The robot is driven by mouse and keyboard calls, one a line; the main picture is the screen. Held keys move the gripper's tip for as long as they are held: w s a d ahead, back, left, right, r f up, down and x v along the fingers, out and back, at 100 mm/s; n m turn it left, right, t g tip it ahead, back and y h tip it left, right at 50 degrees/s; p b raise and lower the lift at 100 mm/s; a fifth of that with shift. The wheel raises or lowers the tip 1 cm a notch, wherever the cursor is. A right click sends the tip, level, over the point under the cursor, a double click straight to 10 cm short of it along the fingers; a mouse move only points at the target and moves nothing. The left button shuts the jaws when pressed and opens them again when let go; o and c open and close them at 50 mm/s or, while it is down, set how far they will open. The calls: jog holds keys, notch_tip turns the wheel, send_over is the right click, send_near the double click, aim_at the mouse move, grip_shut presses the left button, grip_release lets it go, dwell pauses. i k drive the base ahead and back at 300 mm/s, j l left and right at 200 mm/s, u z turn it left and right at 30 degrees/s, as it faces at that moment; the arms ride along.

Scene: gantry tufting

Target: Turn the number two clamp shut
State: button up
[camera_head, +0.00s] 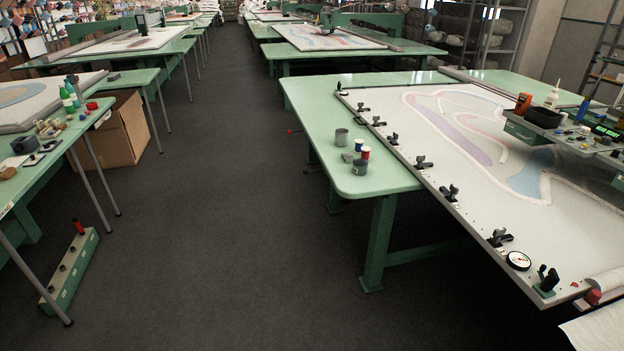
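Several black clamps line the left edge of the white tufting frame (580,233) on the right-hand green table. The nearest clamp (547,280) sits at the front corner, with its handle standing up. Behind it come a second clamp (499,238), a third (450,193), and others toward the far end, such as one at mid-edge (423,162). No number is readable on any of them, so I cannot tell which is number two. Whether each is open or shut is too small to tell. My gripper is not in view.
A round gauge (518,261) and a red-capped part (593,297) lie near the frame's front corner. A gantry (545,136) with tools overhangs the right. The dark aisle floor (225,220) is clear.

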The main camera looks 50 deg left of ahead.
aim_at(454, 190)
jog(key=u, duration=1.1)
jog(key=i+j, duration=0.15)
jog(key=j, duration=0.2)
jog(key=i+j+u, duration=0.1)
jog(key=j, duration=0.25)
jog(key=i+j, duration=0.15)
jog(key=j, duration=0.25)
jog(key=i+l+u, duration=0.1)
jog(key=i, duration=0.35)
jog(key=i+l, duration=0.25)
jog(key=i, duration=0.2)
jog(key=i+l+u, duration=0.15)
jog(key=i, duration=0.3)
jog(key=i+l, duration=0.45)
jog(key=l, duration=0.15)
jog(key=i+l+u, duration=0.1)
jog(key=l, duration=0.15)
jog(key=i+l, duration=0.1)
jog(key=l, duration=0.2)
